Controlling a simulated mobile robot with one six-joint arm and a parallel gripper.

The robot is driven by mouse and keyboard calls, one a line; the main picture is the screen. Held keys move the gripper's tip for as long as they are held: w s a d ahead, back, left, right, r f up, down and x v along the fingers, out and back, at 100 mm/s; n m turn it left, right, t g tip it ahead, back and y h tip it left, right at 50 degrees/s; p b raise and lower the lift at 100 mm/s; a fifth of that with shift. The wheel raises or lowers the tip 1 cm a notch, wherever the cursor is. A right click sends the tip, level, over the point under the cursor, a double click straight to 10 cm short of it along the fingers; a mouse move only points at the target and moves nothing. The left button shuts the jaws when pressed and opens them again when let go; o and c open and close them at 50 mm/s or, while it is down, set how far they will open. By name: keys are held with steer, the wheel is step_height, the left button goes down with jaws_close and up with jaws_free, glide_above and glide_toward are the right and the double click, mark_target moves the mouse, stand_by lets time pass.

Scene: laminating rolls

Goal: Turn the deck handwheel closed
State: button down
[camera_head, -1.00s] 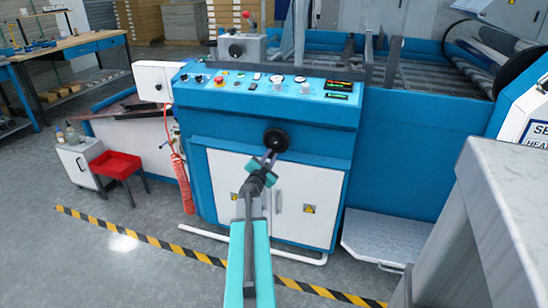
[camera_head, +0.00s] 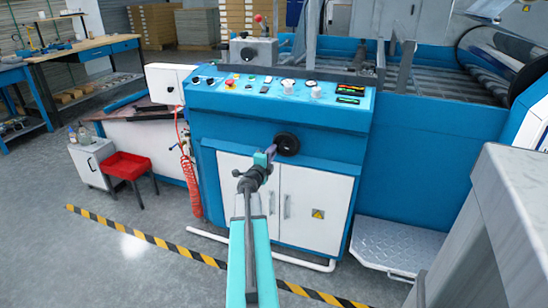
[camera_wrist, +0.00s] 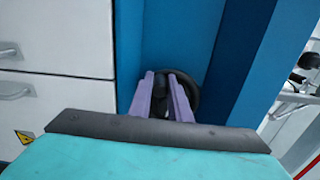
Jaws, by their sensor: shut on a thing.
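The deck handwheel (camera_head: 287,144) is a small black wheel on the blue front of the machine, just above the white cabinet doors. My gripper (camera_head: 272,153) is at the lower left part of its rim. In the wrist view its two purple fingers (camera_wrist: 164,92) are closed around a dark part of the handwheel, which looks like its grip. The black rim (camera_wrist: 191,93) shows behind and to the right of the fingers. The fingers and the turquoise gripper body hide part of the wheel.
The control panel (camera_head: 277,88) with buttons and dials is above the wheel. A red stool (camera_head: 127,166) and a coiled red hose (camera_head: 191,185) are at left. A metal step plate (camera_head: 397,245) is at lower right, and a grey post stands nearer on the right.

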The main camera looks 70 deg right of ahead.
mark_target(275, 138)
steer(key=m, duration=0.2)
steer(key=r+m+b, duration=0.1)
steer(key=r+m, duration=0.1)
steer(key=m, duration=0.1)
steer(key=shift+w+r+m, duration=0.2)
steer(key=shift+w+m, duration=0.1)
steer(key=shift+s+r+m+b, duration=0.2)
steer(key=shift+r+m+b, duration=0.35)
steer(key=shift+m, duration=0.7)
steer(key=shift+s+r+m+b, duration=0.15)
steer(key=shift+r+m+b, duration=0.35)
steer(key=shift+m, duration=0.75)
steer(key=shift+r, duration=0.1)
steer(key=c, duration=1.6)
jaws_free()
steer(key=shift+c, duration=0.2)
steer(key=shift+a, duration=0.1)
